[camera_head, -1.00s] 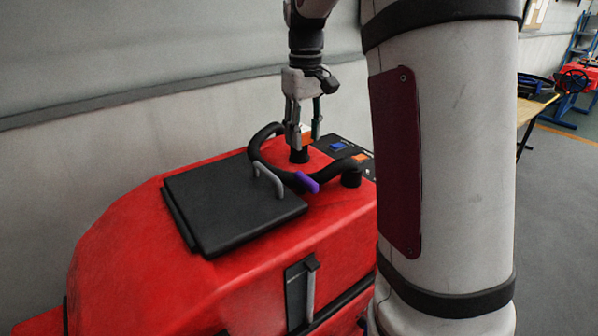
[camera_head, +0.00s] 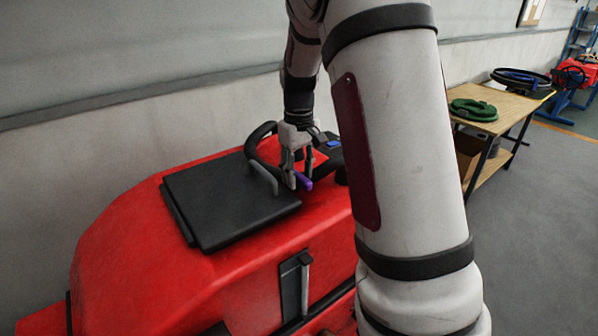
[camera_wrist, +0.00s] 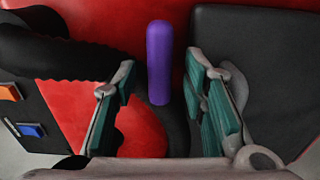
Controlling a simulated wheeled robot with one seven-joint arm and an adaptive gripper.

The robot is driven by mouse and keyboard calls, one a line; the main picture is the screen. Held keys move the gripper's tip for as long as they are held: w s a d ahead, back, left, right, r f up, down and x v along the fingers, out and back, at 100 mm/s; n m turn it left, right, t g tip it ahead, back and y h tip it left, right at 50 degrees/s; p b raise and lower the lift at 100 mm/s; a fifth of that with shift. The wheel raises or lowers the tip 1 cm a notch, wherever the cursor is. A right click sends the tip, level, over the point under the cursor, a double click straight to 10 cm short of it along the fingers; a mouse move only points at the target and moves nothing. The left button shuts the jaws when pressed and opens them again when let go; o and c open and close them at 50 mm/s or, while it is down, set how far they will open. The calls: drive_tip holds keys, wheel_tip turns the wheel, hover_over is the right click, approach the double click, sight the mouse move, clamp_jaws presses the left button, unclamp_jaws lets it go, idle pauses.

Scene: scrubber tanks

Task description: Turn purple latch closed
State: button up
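The purple latch (camera_head: 303,181) is a short rounded bar near the handlebar of the red scrubber (camera_head: 130,250), just right of its black lid (camera_head: 225,200). In the wrist view the purple latch (camera_wrist: 160,62) stands lengthwise in the picture, ahead of and between the fingers. My gripper (camera_head: 299,182) points down at the latch. In the wrist view my gripper (camera_wrist: 165,98) is open, with its teal pads on either side of the latch's near end and gaps on both sides.
A black handlebar (camera_head: 258,150) curves close behind my gripper. A grey handle (camera_head: 263,177) stands on the lid beside the fingers. Blue (camera_wrist: 31,130) and orange (camera_wrist: 10,91) buttons lie at left in the wrist view. A wooden table (camera_head: 510,105) stands at right.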

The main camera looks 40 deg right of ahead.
clamp_jaws()
drive_tip(key=shift+m, duration=0.4)
drive_tip(key=m, duration=0.4)
drive_tip(key=shift+a, duration=0.25)
drive_tip(key=m, duration=0.4)
drive_tip(key=shift+w+a+m, duration=0.2)
drive_tip(key=shift+m, duration=0.1)
drive_tip(key=m, duration=0.4)
drive_tip(key=shift+w+a, duration=0.15)
drive_tip(key=shift+w, duration=0.05)
drive_tip(key=m, duration=0.4)
drive_tip(key=shift+w, duration=0.2)
drive_tip(key=shift+m, duration=0.4)
